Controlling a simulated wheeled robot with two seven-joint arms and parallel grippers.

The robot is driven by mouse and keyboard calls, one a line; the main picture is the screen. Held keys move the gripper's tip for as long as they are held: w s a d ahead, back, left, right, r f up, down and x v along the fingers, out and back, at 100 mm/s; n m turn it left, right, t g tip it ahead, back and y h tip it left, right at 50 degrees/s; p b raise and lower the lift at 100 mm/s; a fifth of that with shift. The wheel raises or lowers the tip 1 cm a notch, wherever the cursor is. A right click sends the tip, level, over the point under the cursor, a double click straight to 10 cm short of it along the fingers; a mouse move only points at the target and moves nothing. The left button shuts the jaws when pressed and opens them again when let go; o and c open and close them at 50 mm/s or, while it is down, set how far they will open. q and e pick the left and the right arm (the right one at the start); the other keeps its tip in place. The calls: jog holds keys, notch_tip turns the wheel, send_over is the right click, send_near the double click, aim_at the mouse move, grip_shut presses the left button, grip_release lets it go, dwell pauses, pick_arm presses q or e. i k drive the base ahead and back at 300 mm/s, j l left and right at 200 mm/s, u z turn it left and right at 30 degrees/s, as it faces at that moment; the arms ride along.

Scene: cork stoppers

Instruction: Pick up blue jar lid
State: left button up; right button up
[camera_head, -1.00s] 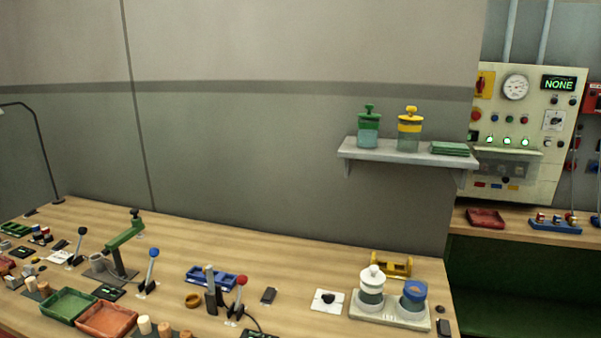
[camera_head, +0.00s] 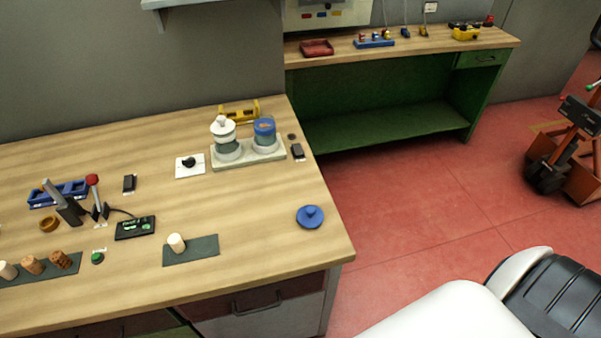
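The blue jar lid (camera_head: 310,217) lies on the wooden bench (camera_head: 260,205) near its right front corner, with its round knob up. Nothing touches it. The open blue-rimmed jar (camera_head: 265,135) stands on a pale stand at the back right of the bench, beside a white-lidded jar (camera_head: 225,138). Neither of my grippers is in view. A white and black body part of mine fills the lower right corner.
A dark green mat (camera_head: 190,250) with a pale stopper (camera_head: 177,243) lies left of the lid. A black-knobbed white plate (camera_head: 190,165) is farther back. The bench is clear around the lid. Red floor lies to the right.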

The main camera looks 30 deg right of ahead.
aim_at(309, 216)
jog(key=i+l+z, duration=0.1)
jog(key=z, duration=0.4)
jog(key=i+z, duration=0.1)
jog(key=z, duration=0.35)
